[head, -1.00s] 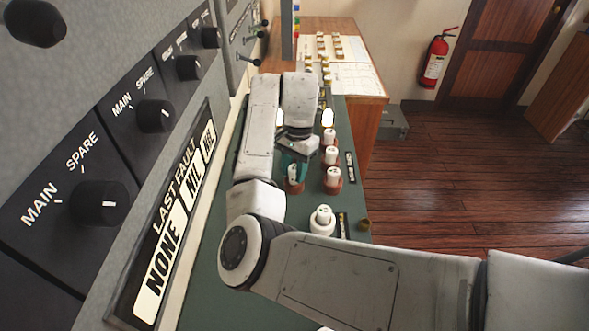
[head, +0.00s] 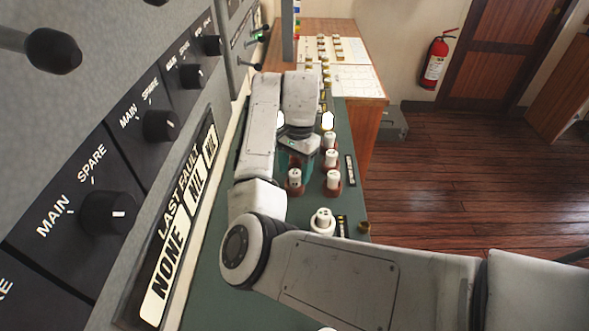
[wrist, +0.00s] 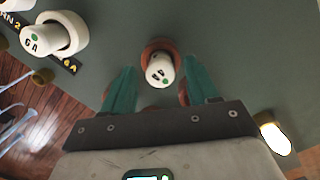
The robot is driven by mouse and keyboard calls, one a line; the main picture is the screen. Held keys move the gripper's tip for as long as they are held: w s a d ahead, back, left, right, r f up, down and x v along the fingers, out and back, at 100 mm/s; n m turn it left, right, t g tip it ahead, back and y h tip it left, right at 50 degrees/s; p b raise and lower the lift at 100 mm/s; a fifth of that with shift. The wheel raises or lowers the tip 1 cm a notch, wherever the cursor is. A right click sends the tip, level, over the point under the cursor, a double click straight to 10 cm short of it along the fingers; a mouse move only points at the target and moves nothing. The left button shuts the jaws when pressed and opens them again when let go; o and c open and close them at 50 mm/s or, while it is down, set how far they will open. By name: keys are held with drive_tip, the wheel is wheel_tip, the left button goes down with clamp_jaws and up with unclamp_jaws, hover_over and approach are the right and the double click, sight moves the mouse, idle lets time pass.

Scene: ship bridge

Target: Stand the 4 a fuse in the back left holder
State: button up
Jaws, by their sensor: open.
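My gripper (head: 297,158) is open, its teal fingers pointing down over the green panel; it also shows in the wrist view (wrist: 158,72). A white fuse with a green dot (wrist: 160,70) stands in a red-brown holder (wrist: 157,45) and appears between the spread fingertips. In the head view this fuse (head: 295,178) is just nearer than the fingers, clear of them. Its rating is not readable. Red-brown parts show by the fingers in the wrist view. My arm and gripper hide the panel's back left, so I cannot tell what stands there.
White fuses (head: 329,138), (head: 331,158), (head: 333,179) stand in red-brown holders on the right. A 6 A fuse (wrist: 38,40) stands in a white holder (head: 322,228) nearer. Lit lamps (head: 328,121) are behind. The switch wall (head: 105,190) closes off the left.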

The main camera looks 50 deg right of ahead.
sight(297, 170)
wheel_tip(297, 170, up, 11)
drive_tip(key=d+p, duration=0.1)
drive_tip(key=p, duration=0.3)
drive_tip(key=shift+d+f, duration=0.15)
idle(0.5)
